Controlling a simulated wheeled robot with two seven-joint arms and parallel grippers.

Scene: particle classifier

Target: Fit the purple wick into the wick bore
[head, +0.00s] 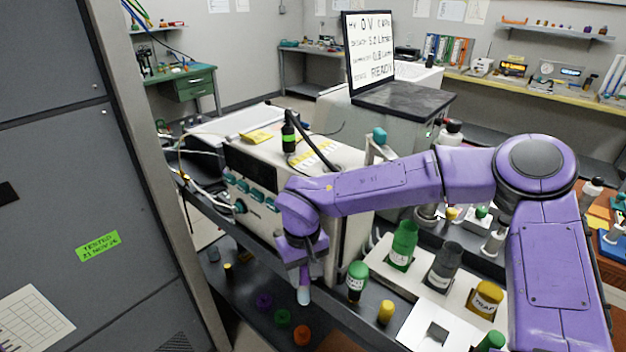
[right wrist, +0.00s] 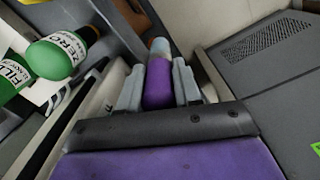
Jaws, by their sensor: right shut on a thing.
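My right gripper (head: 303,272) hangs fingers down over the dark bench at lower centre of the head view. It is shut on the purple wick (right wrist: 158,84). In the right wrist view the purple body sits between the two grey fingers, with a pale tip beyond them. The wick's pale lower end (head: 304,296) points down in the head view, apparently above the bench. A purple ring (head: 264,301) lies on the bench left of the gripper. I cannot make out the wick bore for certain. My left gripper is not in view.
A green ring (head: 282,317) and an orange ring (head: 302,335) lie below the gripper in the head view. A green bottle (head: 357,275) and yellow cylinder (head: 386,312) stand to its right. A cream instrument (head: 262,200) stands behind; a grey cabinet (head: 70,150) fills the left.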

